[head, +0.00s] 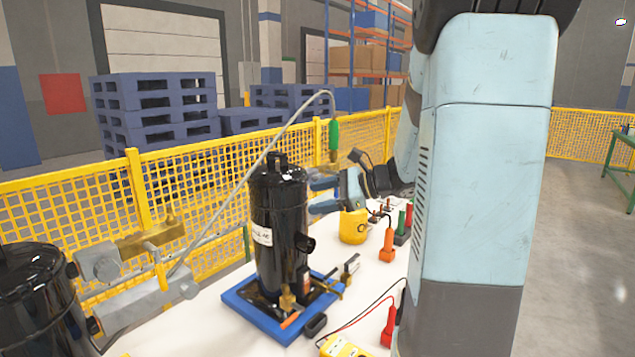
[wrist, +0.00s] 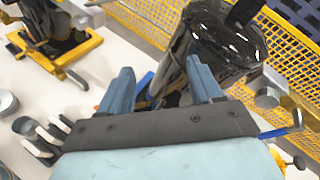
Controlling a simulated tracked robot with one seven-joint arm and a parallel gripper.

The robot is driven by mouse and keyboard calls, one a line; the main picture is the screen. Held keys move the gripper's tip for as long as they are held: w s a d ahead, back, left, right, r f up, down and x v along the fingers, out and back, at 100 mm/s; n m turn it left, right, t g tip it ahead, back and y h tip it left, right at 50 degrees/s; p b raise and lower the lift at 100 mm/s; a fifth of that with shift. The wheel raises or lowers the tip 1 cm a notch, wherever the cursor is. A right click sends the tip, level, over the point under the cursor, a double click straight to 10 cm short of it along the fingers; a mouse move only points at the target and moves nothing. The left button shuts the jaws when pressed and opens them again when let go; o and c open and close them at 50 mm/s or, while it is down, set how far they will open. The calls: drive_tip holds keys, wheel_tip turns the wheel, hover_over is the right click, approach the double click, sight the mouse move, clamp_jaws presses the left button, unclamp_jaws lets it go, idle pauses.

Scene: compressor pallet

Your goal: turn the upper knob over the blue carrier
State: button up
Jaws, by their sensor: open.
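The blue carrier (head: 245,312) lies on the white table under an upright black compressor (head: 280,220). A small knob with a grey lever-like top (head: 350,267) stands above its right side, and a brass fitting (head: 287,300) sits low at the front. I cannot tell surely which is the upper knob. My gripper (head: 312,195) is open, to the right of the compressor's upper body, with its fingers pointing left. In the wrist view, the open gripper (wrist: 160,82) faces the compressor (wrist: 220,45), nothing between the fingers; a sliver of blue carrier (wrist: 145,82) shows behind them.
A grey and brass manifold (head: 150,270) stands left, beside another black compressor (head: 30,300). A yellow meter (head: 343,346), an orange tool (head: 387,246) and a yellow mesh fence (head: 215,155) are nearby.

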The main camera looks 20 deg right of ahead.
drive_tip(key=w+d+f+m+t+h, duration=0.1)
drive_tip(key=w+d+f+m+t, duration=0.1)
drive_tip(key=w+d+m+t, duration=0.45)
drive_tip(key=w+d+f+m+t+h, duration=0.1)
drive_tip(key=d+m, duration=0.2)
drive_tip(key=d, duration=0.6)
drive_tip(key=x, duration=1.3)
drive_tip(key=shift+w+f, duration=0.2)
drive_tip(key=shift+f, duration=0.15)
drive_tip(key=shift+a, duration=0.1)
drive_tip(key=shift+n, duration=0.25)
drive_tip(key=c, duration=1.1)
